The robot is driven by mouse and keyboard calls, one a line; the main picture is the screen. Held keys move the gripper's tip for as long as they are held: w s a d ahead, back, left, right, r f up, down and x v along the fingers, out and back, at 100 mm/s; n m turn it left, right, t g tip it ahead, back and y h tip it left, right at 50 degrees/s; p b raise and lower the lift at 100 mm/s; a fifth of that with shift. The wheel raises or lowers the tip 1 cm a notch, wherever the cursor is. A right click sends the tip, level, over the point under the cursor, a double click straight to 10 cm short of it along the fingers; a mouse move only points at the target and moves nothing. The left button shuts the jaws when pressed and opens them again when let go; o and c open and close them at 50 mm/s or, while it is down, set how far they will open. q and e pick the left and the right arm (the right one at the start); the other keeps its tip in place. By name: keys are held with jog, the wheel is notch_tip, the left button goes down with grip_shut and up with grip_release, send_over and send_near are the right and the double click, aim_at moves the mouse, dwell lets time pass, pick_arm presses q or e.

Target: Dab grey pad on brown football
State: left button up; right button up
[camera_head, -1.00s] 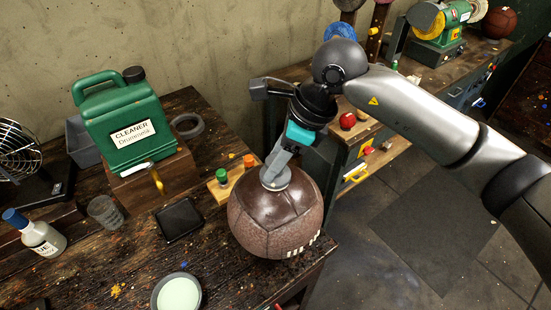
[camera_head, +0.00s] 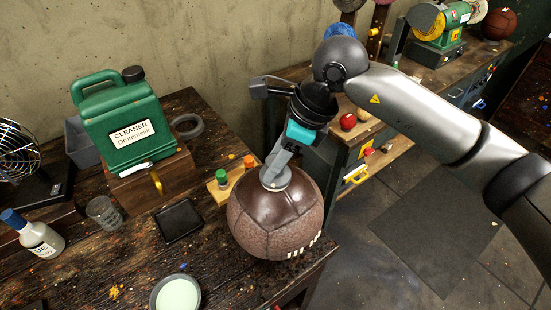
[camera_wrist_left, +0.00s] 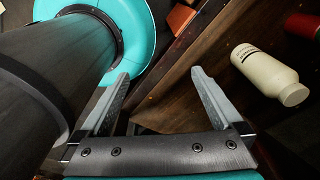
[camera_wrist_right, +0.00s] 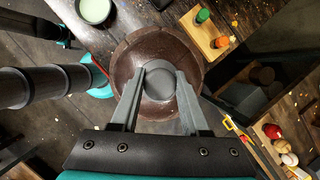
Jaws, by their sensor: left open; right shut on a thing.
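The brown football (camera_head: 275,225) is a large round leather ball with white lacing, at the right front corner of the wooden workbench. The grey pad (camera_head: 276,179) is a round disc at the top of the ball and appears to touch it. My right gripper (camera_head: 281,166) comes down from above, shut on the pad's holder. The right wrist view also shows the pad (camera_wrist_right: 158,82) between the fingertips over the ball (camera_wrist_right: 125,65). My left gripper (camera_wrist_left: 161,85) is open and empty in the left wrist view. It is not in the head view.
A dish of pale green paste (camera_head: 176,293) stands left of the ball at the front. A wooden block with green and orange caps (camera_head: 229,182) is close behind the ball. A black tray (camera_head: 179,221), a glass (camera_head: 103,212) and a cleaner canister (camera_head: 124,125) stand further left.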

jog(key=shift+r+b, duration=0.1)
jog(key=shift+b, duration=0.45)
dwell(1.8)
jog(key=shift+b, duration=0.35)
dwell(0.6)
jog(key=shift+r+p, duration=1.75)
jog(key=shift+r, duration=1.7)
